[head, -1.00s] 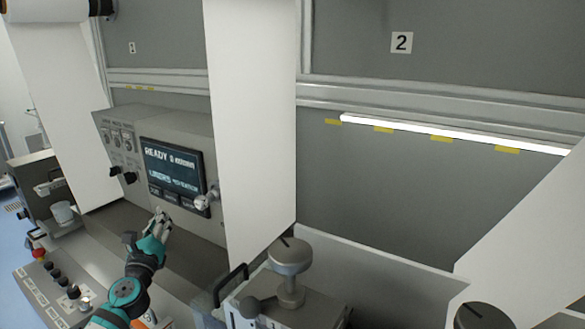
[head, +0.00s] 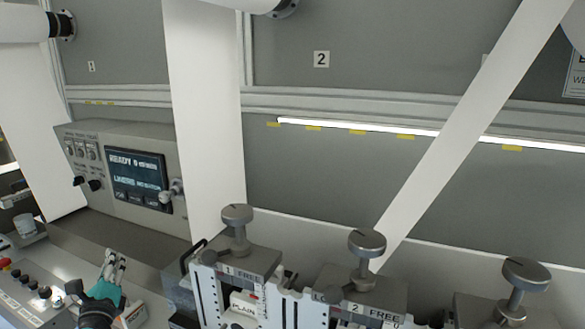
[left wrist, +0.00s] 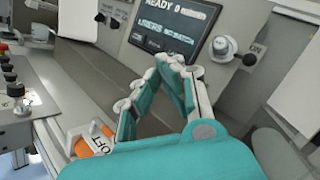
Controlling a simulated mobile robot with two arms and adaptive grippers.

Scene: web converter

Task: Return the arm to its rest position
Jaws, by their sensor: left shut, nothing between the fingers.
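My left gripper (head: 114,265) is at the lower left of the head view, its teal and grey fingers pointing up and away. In the left wrist view its fingertips (left wrist: 172,65) meet, with nothing held between them. It is below and in front of the dark display panel (head: 139,178), apart from it. The display, whose top line starts with READY, also shows in the left wrist view (left wrist: 167,27). A round knob (head: 172,191) sits at the panel's right edge. My right gripper is in neither view.
Several grey clamp knobs on blocks, one knob (head: 366,243) in the middle, stand along the front right. White web strips (head: 203,120) run down between rollers. A control desk with black buttons (head: 32,286) is at lower left. An orange-marked part (left wrist: 93,143) lies close to the gripper.

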